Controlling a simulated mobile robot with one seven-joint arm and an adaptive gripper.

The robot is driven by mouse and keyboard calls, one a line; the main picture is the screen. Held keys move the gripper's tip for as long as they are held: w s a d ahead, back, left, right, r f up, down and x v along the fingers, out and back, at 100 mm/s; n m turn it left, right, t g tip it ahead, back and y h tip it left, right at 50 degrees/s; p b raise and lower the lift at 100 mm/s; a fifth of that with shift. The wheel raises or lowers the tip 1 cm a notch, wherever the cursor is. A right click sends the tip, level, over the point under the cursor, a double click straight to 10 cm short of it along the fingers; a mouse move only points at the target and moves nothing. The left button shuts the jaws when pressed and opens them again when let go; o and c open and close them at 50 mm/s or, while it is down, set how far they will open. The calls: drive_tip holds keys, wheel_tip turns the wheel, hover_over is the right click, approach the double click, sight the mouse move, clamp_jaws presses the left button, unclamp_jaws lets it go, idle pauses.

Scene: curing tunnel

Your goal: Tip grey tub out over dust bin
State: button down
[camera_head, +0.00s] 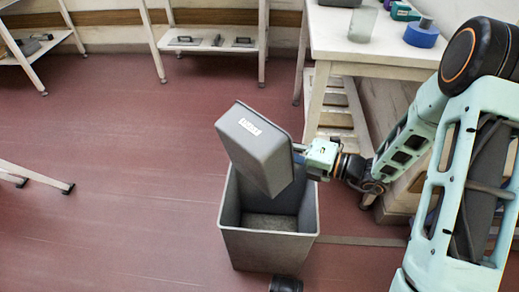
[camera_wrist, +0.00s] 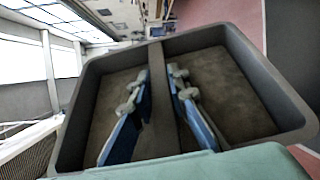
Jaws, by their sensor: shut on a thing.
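The grey tub (camera_head: 262,150) hangs steeply tilted over the dust bin, with a small white label on the face towards the head camera. In the wrist view the tub (camera_wrist: 85,110) shows its open side, with a bar across the middle and brownish-grey inner surfaces; no loose load can be made out. My gripper (camera_wrist: 160,82) is shut on this bar, a blue finger on each side. In the head view the fingers are hidden behind the tub. The dust bin (camera_head: 262,250) is a grey, open-topped square bin upright on the floor, with grey, grainy matter inside.
A white table (camera_head: 360,55) at upper right carries a blue round item (camera_head: 421,35) and a clear cup (camera_head: 362,24). A low shelf (camera_head: 210,42) stands at the back. A small black object (camera_head: 285,284) is in front of the bin.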

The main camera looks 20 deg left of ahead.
drive_tip(key=w+d+f+m+t+y+p, duration=0.1)
drive_tip(key=w+d+m+y+p, duration=0.1)
drive_tip(key=w+m, duration=0.4)
drive_tip(key=shift+d+f+m+p, duration=0.15)
drive_tip(key=shift+d+m+p, duration=0.4)
drive_tip(key=shift+m+p, duration=0.1)
drive_tip(key=shift+w, duration=0.1)
idle(1.4)
